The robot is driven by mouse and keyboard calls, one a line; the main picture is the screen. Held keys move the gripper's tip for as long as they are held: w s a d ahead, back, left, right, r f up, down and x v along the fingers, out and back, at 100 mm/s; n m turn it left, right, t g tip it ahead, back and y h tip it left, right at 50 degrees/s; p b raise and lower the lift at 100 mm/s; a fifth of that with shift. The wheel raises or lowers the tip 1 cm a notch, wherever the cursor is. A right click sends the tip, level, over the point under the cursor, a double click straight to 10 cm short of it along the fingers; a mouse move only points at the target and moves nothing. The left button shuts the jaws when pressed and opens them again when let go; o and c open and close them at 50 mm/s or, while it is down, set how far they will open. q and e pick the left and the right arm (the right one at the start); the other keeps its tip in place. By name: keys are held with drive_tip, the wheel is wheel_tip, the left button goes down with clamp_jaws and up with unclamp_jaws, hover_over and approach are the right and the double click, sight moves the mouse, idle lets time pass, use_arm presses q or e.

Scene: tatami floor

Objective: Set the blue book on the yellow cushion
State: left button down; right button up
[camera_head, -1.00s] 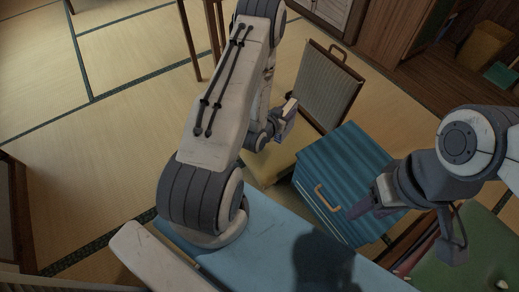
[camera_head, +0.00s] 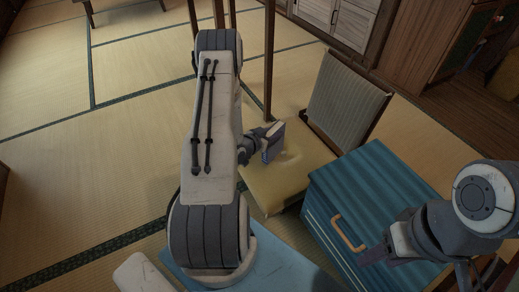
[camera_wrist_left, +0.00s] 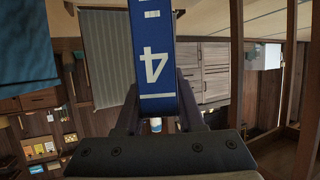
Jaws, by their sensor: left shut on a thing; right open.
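The blue book (camera_head: 273,142) is held upright in my left gripper (camera_head: 264,141), by the yellow cushion (camera_head: 270,192). In the left wrist view the book (camera_wrist_left: 153,62) shows a blue face with a white "4", between the two fingers. The cushion is the seat of a low chair with a grey ribbed back (camera_head: 343,100). The book appears over the cushion's back left part; its exact height above it is hard to tell. My right gripper (camera_head: 372,257) is open and empty, near the front of a blue-covered chest.
The blue chest (camera_head: 375,185) with a tan handle (camera_head: 348,233) stands right of the cushion. Thin wooden legs (camera_head: 269,65) rise behind the left gripper. Wooden cabinets (camera_head: 340,22) stand at the back. Tatami floor is open at left.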

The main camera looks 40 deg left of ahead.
use_arm(q)
drive_tip(key=s+a+f+b, duration=0.1)
drive_tip(key=a+f+b, duration=0.3)
drive_tip(key=f, duration=0.3)
drive_tip(key=shift+s+a+f+b, duration=0.2)
drive_tip(key=shift+a+b, duration=0.2)
drive_tip(key=shift+a, duration=0.2)
use_arm(e)
wheel_tip(320, 180, down, 6)
drive_tip(key=shift+r, duration=0.1)
use_arm(q)
drive_tip(key=c, duration=0.9)
unclamp_jaws()
drive_tip(key=shift+f, duration=0.1)
drive_tip(key=shift+c, duration=0.2)
drive_tip(key=o, duration=0.4)
drive_tip(key=p+v, duration=0.6)
drive_tip(key=v, duration=0.6)
drive_tip(key=shift+r, duration=0.25)
use_arm(e)
wheel_tip(320, 180, up, 6)
drive_tip(key=shift+r, duration=0.15)
